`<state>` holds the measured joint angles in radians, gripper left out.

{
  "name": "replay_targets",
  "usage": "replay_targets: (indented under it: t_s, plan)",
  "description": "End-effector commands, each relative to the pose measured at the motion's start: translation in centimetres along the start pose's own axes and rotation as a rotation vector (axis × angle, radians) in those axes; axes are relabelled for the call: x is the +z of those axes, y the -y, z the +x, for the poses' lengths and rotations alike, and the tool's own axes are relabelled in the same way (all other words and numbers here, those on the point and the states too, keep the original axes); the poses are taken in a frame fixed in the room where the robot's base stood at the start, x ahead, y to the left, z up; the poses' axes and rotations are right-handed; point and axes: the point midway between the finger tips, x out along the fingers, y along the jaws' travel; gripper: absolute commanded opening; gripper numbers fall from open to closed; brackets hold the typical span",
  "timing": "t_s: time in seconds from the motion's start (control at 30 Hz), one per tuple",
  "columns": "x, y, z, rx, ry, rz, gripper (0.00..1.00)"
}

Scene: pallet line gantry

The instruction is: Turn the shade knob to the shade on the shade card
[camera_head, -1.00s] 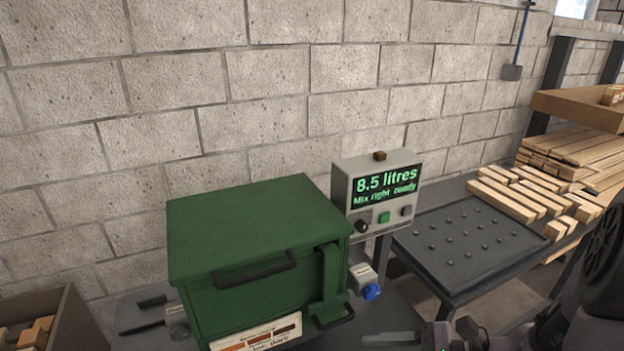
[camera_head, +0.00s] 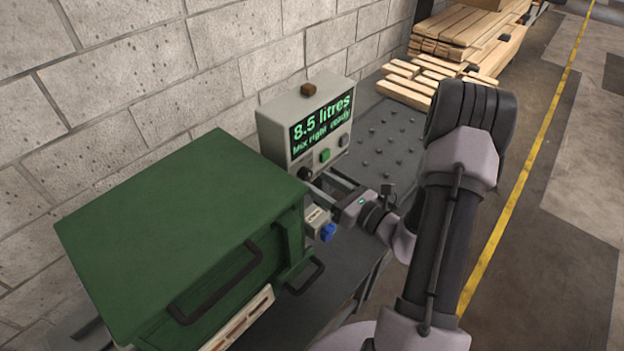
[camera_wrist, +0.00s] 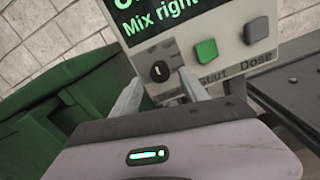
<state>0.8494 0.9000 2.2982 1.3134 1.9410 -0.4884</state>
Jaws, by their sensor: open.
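A grey control box (camera_head: 275,135) shows "8.5 litres, Mix right, ready" in green. A black round knob (camera_head: 305,174) is at the lower left of its face. In the wrist view the knob (camera_wrist: 159,71) has a pale pointer mark; its label is hidden, so I cannot tell if it is the shade knob. My gripper (camera_head: 322,186) is open, its fingers pointing at this knob; in the wrist view the fingertips (camera_wrist: 160,84) lie either side of it, contact unclear. A pale card with brown swatches (camera_head: 240,322), probably the shade card, is on the green machine's front, partly cut off.
The green lidded machine (camera_head: 185,220) with a black handle stands left of my gripper. A small pale box with a blue knob (camera_head: 328,232) sits below it. Green (camera_wrist: 206,51) and grey (camera_wrist: 257,30) buttons are right of the black knob. A studded dark table (camera_head: 385,135) lies behind.

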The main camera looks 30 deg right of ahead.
Motion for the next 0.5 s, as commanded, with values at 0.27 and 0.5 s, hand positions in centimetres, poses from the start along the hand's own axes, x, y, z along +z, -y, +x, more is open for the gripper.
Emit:
replay_targets:
  t_s: [0.27,0.5]
  plan:
    - [0.0,0.0,2.8,0.001,0.000,0.000,0.52]
    - [0.0,0.0,2.9,0.000,0.000,0.000,0.52]
